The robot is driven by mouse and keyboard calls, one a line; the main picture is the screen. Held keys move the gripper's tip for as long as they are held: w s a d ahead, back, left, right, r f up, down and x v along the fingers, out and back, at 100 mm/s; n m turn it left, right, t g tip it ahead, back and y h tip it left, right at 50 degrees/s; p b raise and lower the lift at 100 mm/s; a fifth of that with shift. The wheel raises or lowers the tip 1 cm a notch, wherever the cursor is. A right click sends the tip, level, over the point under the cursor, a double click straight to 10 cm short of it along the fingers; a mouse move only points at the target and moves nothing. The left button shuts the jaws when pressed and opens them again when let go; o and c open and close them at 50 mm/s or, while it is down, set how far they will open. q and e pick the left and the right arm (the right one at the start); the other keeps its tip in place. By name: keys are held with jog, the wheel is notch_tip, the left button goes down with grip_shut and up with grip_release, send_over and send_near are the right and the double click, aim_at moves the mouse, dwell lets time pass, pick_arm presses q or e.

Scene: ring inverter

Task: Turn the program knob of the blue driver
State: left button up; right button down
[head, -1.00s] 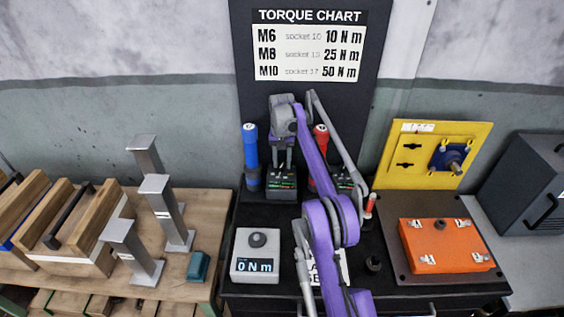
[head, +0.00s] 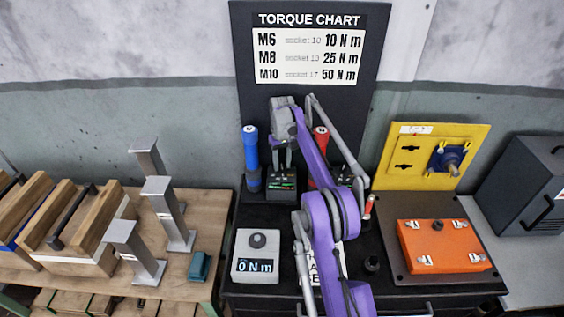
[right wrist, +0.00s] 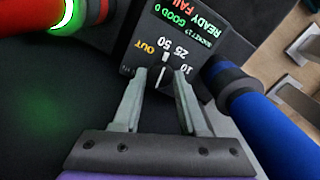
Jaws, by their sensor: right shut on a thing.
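The blue driver (head: 251,160) stands upright on the black bench top, left of its dark control box (head: 282,184). In the right wrist view the blue driver (right wrist: 272,125) lies at the lower right, and the box face (right wrist: 195,45) shows 10, 25, 50 and OUT marks beside lit text. The program knob (right wrist: 161,75), with a pale pointer line, is between the fingertips of my right gripper (right wrist: 168,76). In the head view my right gripper (head: 282,158) reaches down at the box, and its fingers are shut on the knob. My left gripper is out of view.
A red driver (head: 321,146) stands close to the right, partly behind my arm. A grey torque tester (head: 256,256) reading 0 N m is in front. An orange block (head: 440,246) and yellow panel (head: 433,156) are at right.

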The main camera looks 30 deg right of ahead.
aim_at(282, 166)
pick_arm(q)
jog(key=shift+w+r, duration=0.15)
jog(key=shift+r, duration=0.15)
pick_arm(e)
jog(key=shift+n, duration=1)
jog(key=shift+c, duration=2.3)
grip_release()
jog(key=shift+r, duration=0.1)
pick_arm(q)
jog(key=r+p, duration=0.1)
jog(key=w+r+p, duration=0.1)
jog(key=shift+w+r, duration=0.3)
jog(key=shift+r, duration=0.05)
pick_arm(e)
notch_tip(282, 166, up, 11)
jog(key=shift+f, duration=0.2)
